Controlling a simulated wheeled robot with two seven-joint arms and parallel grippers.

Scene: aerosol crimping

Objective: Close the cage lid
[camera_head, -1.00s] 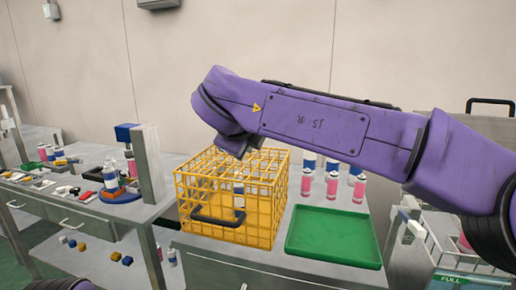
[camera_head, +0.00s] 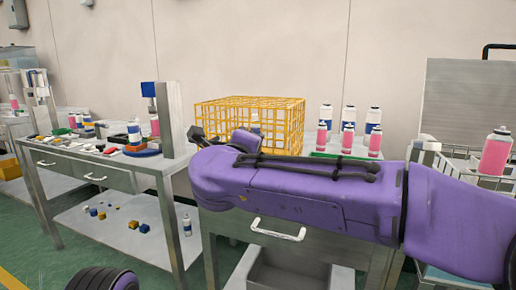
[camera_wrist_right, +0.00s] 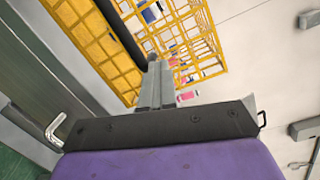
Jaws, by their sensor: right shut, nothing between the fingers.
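The yellow wire cage (camera_head: 280,112) stands on the metal bench in the head view, and its near side is partly hidden by my right arm. In the right wrist view, a denser yellow grid panel (camera_wrist_right: 78,35) with a black bar handle (camera_wrist_right: 118,27) is close to my right gripper (camera_wrist_right: 158,72). I cannot tell from these frames how far the lid is open. My right gripper is shut and empty, with its fingertips beside the handle; whether they touch it I cannot tell. A white and blue can shows inside the cage in the head view. My left gripper is out of view.
Several pink and blue cans (camera_head: 348,130) stand right of the cage, near a mostly hidden green tray (camera_head: 330,156). A left bench (camera_head: 125,160) holds small parts. A wire basket with a pink can (camera_head: 495,152) is at the right.

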